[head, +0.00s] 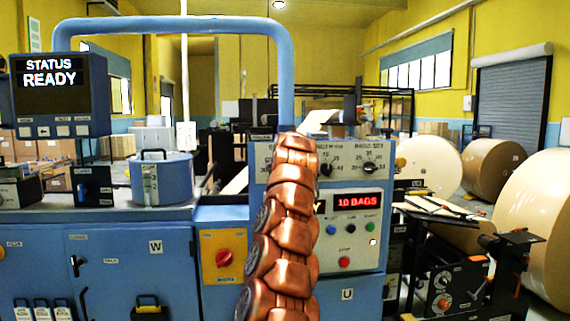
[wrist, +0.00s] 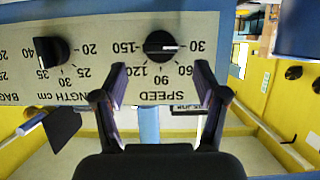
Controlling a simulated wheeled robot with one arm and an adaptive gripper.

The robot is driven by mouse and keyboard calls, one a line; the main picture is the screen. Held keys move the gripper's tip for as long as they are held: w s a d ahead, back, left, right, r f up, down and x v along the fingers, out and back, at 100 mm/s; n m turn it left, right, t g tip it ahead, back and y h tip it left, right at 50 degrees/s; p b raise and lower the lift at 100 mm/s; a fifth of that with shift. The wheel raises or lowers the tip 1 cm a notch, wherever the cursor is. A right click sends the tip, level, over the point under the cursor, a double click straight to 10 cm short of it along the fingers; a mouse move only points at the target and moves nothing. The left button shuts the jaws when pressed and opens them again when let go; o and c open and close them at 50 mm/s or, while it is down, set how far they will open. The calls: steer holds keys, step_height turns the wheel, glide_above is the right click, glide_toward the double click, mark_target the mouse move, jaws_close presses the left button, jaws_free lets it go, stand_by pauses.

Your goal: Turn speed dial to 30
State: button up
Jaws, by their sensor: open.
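The speed dial (wrist: 161,44) is a round black knob on the pale panel, upside down in the wrist view, with the word SPEED and marks from 30 to 150 around it. Its light pointer line lies on the right side of the knob, roughly towards the 30 mark. My gripper (wrist: 160,70) is open, its two black fingers apart on either side of the dial's lower edge in the picture. Nothing is between the fingertips; I cannot tell whether they touch the panel. In the head view my copper arm hides the speed dial and the gripper.
The bag length dial (wrist: 45,51) is left of the speed dial in the wrist view. In the head view, the panel also carries another dial (head: 370,168), a red 10 BAGS display (head: 357,201) and several buttons. Large paper rolls (head: 545,220) stand at right.

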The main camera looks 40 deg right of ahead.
steer(key=v, duration=0.6)
stand_by(0.6)
steer(key=shift+s+a+r, duration=0.1)
steer(key=shift+s+a, duration=0.05)
stand_by(0.3)
